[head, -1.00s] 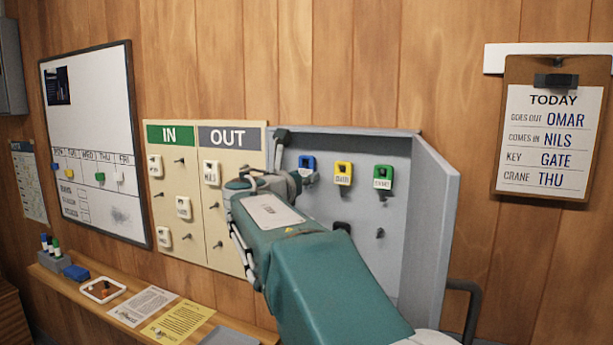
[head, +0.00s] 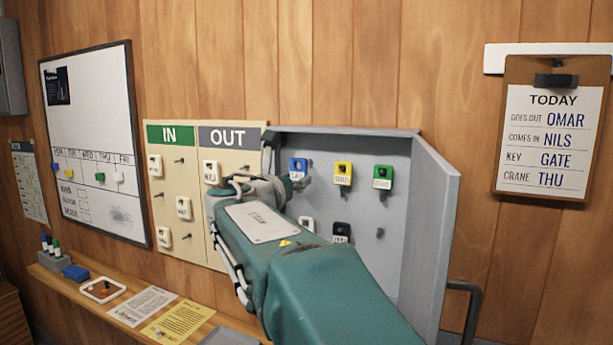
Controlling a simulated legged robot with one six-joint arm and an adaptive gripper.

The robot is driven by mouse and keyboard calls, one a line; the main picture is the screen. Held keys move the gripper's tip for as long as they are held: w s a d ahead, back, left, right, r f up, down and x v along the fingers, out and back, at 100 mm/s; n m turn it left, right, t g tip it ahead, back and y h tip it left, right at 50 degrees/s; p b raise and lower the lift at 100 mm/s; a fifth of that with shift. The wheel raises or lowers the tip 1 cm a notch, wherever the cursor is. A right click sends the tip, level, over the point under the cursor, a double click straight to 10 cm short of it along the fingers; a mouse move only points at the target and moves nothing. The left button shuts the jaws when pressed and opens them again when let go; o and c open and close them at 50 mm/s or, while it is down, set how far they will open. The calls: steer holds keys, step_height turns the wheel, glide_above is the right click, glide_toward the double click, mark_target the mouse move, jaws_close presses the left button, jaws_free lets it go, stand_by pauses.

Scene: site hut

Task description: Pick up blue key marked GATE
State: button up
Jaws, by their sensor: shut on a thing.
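The blue key (head: 298,165) with a white label is at the upper left of the open grey key cabinet; its lettering is too small to read surely. My gripper (head: 296,177) is at the blue key and shut on it. The gripper's dark finger parts show beside and below the key, and the wrist hides part of the grip. Whether the key is still on its hook I cannot tell. The TODAY board (head: 552,135) on the right reads KEY GATE.
A yellow key (head: 343,172) and a green key (head: 383,176) hang right of the blue one. A white key (head: 307,223) and a black key (head: 341,231) hang below. The cabinet door (head: 430,235) stands open at right. The IN/OUT board (head: 184,215) is at left.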

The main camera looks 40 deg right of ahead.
mark_target(297, 179)
steer(key=shift+v, duration=1.6)
